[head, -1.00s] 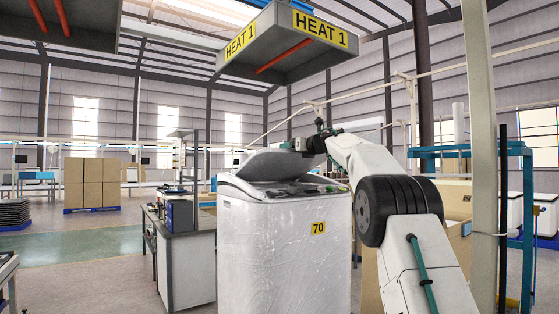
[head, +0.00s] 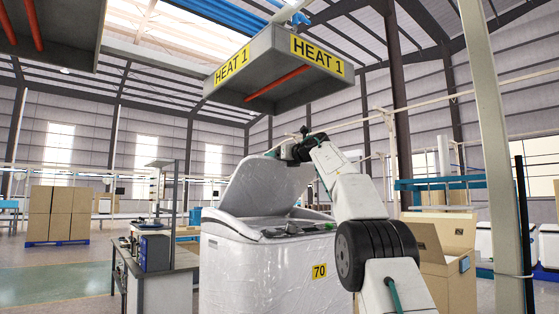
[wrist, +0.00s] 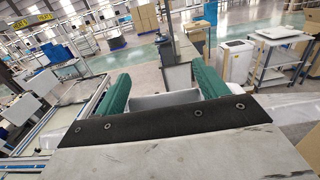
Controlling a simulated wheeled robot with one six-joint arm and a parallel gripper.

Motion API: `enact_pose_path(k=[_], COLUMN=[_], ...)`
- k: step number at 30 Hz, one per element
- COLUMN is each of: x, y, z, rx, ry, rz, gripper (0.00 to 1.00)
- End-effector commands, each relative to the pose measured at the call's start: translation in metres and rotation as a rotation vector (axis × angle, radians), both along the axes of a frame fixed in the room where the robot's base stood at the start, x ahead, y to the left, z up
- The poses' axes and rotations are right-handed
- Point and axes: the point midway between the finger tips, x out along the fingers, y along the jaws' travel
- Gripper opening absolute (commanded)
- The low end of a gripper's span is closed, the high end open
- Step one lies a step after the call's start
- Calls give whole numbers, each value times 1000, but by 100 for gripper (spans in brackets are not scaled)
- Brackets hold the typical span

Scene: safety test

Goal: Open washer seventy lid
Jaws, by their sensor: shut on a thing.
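Washer seventy (head: 255,270) is a white, plastic-wrapped washer with a yellow "70" label on its front. Its grey lid (head: 262,188) is tilted well up from the top, hinged toward the back left, with a gap under its right side. My gripper (head: 282,152) is at the lid's raised upper edge, with my white arm reaching up from the lower right. In the wrist view my gripper (wrist: 163,92) shows two green fingers with a grey piece, seemingly the lid edge (wrist: 165,101), between them. The fingertips' contact is hard to see in the head view.
A grey "HEAT 1" hood (head: 275,68) hangs above the washer. A workbench (head: 155,275) with a small device (head: 152,252) stands close on the left. A cardboard box (head: 440,260) is on the right behind my arm. A pole (head: 490,150) rises at the right.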

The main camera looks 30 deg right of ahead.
Motion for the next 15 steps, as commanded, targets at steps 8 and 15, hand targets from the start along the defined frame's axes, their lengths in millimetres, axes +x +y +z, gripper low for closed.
enact_pose_path(k=[8,15], x=[7,8], y=[-2,1], z=[-11,-12], rx=[0,1], ry=[14,15], rz=[-4,1], gripper=[31,95])
